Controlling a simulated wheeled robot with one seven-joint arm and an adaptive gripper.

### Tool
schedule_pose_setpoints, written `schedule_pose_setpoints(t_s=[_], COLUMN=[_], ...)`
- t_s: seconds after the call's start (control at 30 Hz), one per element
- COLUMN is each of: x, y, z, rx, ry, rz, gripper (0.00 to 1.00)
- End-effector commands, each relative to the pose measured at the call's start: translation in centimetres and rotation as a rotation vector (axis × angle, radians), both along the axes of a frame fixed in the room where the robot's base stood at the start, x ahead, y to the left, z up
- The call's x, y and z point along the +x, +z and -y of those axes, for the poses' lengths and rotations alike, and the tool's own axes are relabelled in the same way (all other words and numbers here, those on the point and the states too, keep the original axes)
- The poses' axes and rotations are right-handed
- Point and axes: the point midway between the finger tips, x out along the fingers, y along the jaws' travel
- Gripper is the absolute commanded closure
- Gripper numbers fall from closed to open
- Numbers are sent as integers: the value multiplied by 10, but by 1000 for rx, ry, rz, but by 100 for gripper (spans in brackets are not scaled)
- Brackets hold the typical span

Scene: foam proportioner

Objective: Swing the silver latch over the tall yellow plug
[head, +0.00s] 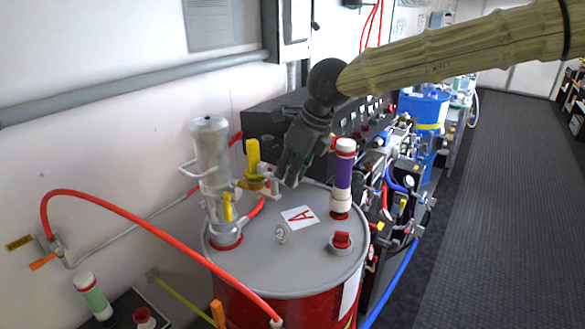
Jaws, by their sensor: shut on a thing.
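The tall yellow plug (253,157) stands upright at the back left of the drum lid, beside the silver pump. My gripper (288,176) points down just right of the plug, at the end of my arm coming in from the upper right. Its fingers are shut on a small part beside the plug. That part seems to be the silver latch, but the fingers hide most of it. I cannot make out the latch's exact angle; it does not show across the plug's top.
The red drum's grey lid (255,262) carries a clear silver pump (209,150), a purple-banded tube (344,180) and a red cap (342,241). A red hose (140,212) arcs at the left. A dark control panel (270,117) stands behind. The floor at right is clear.

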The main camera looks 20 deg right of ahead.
Motion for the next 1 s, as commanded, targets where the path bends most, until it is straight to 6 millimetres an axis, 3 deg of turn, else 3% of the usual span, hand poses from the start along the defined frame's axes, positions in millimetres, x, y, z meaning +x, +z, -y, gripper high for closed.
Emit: schedule_pose_setpoints(t_s=[0.47,0.5,0.6,1.0], x=[-1,-1,-1,-2], y=[0,0,0,5], z=[-2,-2,-2,0], rx=[1,1,1,0], ry=[-40,-40,-39,-39], rz=[1,1,1,2], gripper=[100,74,57,57])
